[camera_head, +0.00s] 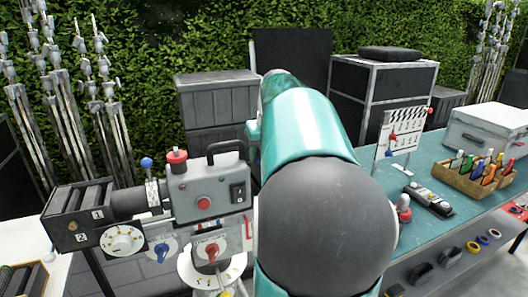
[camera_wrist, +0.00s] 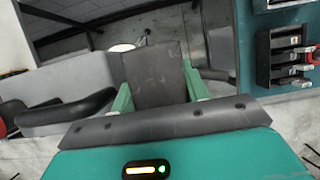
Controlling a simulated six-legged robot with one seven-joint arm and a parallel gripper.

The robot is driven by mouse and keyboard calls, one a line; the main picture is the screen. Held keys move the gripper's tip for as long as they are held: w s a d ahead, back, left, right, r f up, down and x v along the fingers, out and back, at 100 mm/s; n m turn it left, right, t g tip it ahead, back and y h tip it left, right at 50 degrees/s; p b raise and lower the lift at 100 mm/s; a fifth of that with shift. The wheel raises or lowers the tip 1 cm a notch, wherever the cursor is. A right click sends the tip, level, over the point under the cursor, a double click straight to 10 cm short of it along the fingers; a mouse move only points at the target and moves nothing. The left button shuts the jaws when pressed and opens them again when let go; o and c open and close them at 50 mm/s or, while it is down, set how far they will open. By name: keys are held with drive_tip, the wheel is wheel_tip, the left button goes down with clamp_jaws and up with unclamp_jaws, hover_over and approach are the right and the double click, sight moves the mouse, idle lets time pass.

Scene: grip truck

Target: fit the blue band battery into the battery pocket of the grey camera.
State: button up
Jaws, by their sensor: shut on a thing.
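The grey camera (camera_head: 207,190) stands at left-centre in the head view, with a black top handle, a red button, a lens and a matte box at its left. Its right end is hidden behind my arm, and I cannot make out the battery pocket. In the wrist view its grey body (camera_wrist: 75,75) and handle lie left of my gripper (camera_wrist: 158,84). My gripper's green fingers are shut on a dark block, seemingly the battery (camera_wrist: 152,70); no blue band shows on it. I cannot tell whether the block touches the camera. My gripper is hidden in the head view.
A teal worktop (camera_head: 465,185) stretches to the right, with a slate board (camera_head: 402,135), a wooden tray of coloured items (camera_head: 460,180), a black holder (camera_head: 430,202) and a white case (camera_head: 485,130). Dark cases (camera_head: 218,105) stand behind the camera. Light stands rise at far left.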

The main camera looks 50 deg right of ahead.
drive_tip(key=shift+f, duration=0.9)
drive_tip(key=shift+f, duration=0.25)
drive_tip(key=o, duration=1.4)
drive_tip(key=shift+c, duration=0.2)
drive_tip(key=shift+w+a, duration=0.1)
drive_tip(key=shift+r, duration=0.5)
drive_tip(key=v, duration=1.3)
drive_tip(key=shift+s, duration=0.35)
drive_tip(key=shift+f, duration=0.2)
